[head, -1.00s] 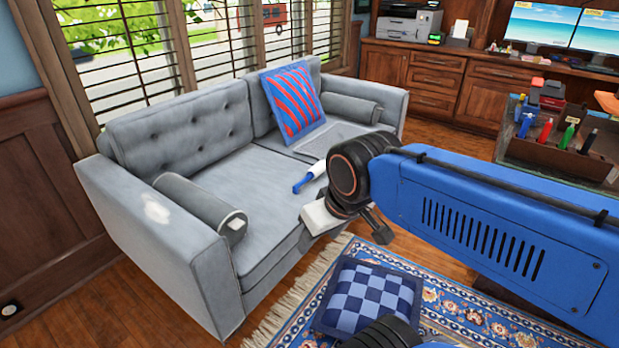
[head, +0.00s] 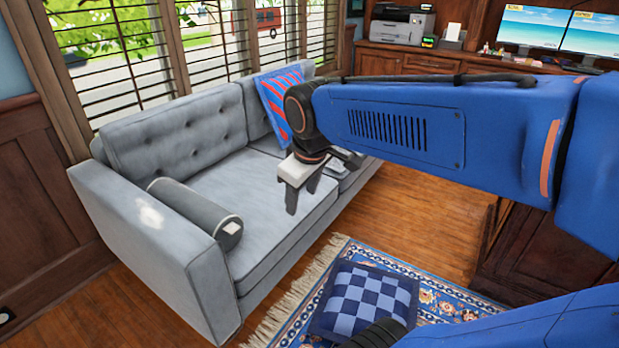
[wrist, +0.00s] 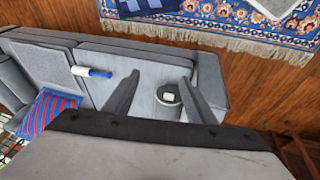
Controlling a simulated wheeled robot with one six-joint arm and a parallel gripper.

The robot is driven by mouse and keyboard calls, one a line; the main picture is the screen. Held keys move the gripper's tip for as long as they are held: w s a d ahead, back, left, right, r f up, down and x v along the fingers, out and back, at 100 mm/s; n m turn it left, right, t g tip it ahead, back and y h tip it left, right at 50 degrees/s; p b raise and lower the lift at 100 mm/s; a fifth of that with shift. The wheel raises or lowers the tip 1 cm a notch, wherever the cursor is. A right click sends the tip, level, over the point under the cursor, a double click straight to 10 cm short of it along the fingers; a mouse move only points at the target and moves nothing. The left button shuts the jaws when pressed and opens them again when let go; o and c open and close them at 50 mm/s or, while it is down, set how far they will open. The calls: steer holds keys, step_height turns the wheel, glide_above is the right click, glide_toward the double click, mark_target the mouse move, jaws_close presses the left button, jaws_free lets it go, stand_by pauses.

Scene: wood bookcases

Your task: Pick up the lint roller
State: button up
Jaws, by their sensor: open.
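The lint roller (wrist: 92,72), with a white roll and a blue handle, lies on the grey sofa's seat in the wrist view, left of my fingers and apart from them. In the head view it does not show; my arm and gripper cover that part of the seat. My gripper (head: 302,198) is open and empty, pointing down above the seat's front part. In the wrist view the open gripper (wrist: 160,79) has its two dark fingers spread, with the seat and a grey bolster seen between and beyond them.
The grey sofa (head: 175,120) has a bolster (head: 195,210) by its near arm and a red-and-blue striped pillow (wrist: 48,110) farther along. A checkered cushion (head: 365,302) lies on the blue patterned rug (head: 432,282). Wood floor is clear between sofa and desk.

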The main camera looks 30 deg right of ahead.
steer(key=w+d+r+n+h, duration=0.1)
steer(key=w+d+n, duration=0.1)
steer(key=w, duration=0.5)
steer(key=w+d+r+n, duration=0.1)
steer(key=w+d+n, duration=0.2)
steer(key=w, duration=0.4)
steer(key=w+d+f+n+g+h, duration=0.1)
steer(key=w+d+f+n, duration=0.25)
steer(key=w, duration=0.45)
steer(key=w+d+f+n+g, duration=0.1)
steer(key=w+d+f+n, duration=0.25)
steer(key=w, duration=0.55)
steer(key=w+d+f+n+g+h, duration=0.1)
steer(key=w+d+f+n, duration=0.15)
steer(key=w+d, duration=0.4)
steer(key=w+d+f+n+g+h, duration=0.1)
steer(key=w+d+f+n, duration=0.4)
steer(key=w+f, duration=0.6)
steer(key=shift+m, duration=0.25)
steer(key=x, duration=1.1)
steer(key=shift+d+f, duration=0.1)
steer(key=shift+d, duration=0.1)
steer(key=shift+x, duration=2.6)
steer(key=shift+s+d, duration=0.1)
steer(key=c, duration=0.9)
